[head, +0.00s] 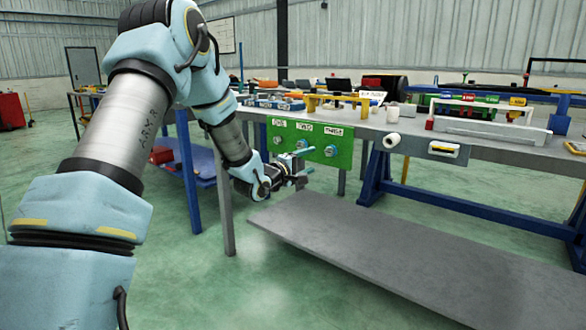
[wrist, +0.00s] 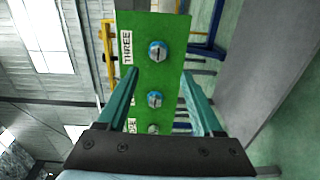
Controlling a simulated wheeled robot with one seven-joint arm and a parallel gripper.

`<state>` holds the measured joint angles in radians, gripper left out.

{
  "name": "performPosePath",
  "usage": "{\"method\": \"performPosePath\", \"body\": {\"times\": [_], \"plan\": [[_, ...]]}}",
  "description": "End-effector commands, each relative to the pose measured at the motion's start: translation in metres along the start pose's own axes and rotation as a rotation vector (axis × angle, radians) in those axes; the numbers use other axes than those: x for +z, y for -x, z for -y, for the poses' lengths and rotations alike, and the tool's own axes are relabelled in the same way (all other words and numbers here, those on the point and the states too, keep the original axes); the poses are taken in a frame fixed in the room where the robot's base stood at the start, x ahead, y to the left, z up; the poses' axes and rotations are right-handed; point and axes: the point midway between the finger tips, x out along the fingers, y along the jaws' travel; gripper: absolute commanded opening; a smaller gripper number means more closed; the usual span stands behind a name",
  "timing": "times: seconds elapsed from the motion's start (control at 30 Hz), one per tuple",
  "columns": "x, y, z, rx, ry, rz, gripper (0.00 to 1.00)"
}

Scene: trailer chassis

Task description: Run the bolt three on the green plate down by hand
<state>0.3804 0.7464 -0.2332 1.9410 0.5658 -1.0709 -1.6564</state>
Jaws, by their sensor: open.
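The green plate (head: 345,160) hangs upright at the bench's front edge, with labels ONE, TWO and THREE from left to right. Bolt three (head: 331,151) is a blue-grey head on the plate's right part. In the wrist view the plate (wrist: 135,82) is turned, and bolt three (wrist: 157,50) is at the top beside its THREE label. The middle bolt (wrist: 155,99) and a third bolt (wrist: 153,129) lie below it. My gripper (head: 311,160) is open and empty in front of the plate. In the wrist view its teal fingers (wrist: 160,72) stand apart, with bolt three beyond their tips.
The grey bench top (head: 400,125) carries a yellow bracket (head: 338,97), a white cup (head: 392,114) and coloured blocks. A white roll (head: 391,140) sticks out right of the plate. A low grey shelf (head: 420,245) lies below; green floor is clear in front.

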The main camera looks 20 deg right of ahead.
Motion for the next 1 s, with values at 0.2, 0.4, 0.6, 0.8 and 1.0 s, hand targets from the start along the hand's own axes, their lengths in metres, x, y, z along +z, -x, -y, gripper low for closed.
{"method": "performPosePath", "body": {"times": [0.2, 0.4, 0.6, 0.8, 1.0], "plan": [[0.005, -0.019, -0.002, 0.024, 0.022, 0.015, 0.68], [0.006, -0.056, -0.002, 0.022, 0.021, 0.015, 0.68], [0.005, -0.089, -0.002, 0.021, 0.02, 0.013, 0.68], [0.005, -0.107, -0.003, 0.02, 0.022, 0.011, 0.68], [0.005, -0.111, -0.003, 0.019, 0.021, 0.011, 0.68]]}}
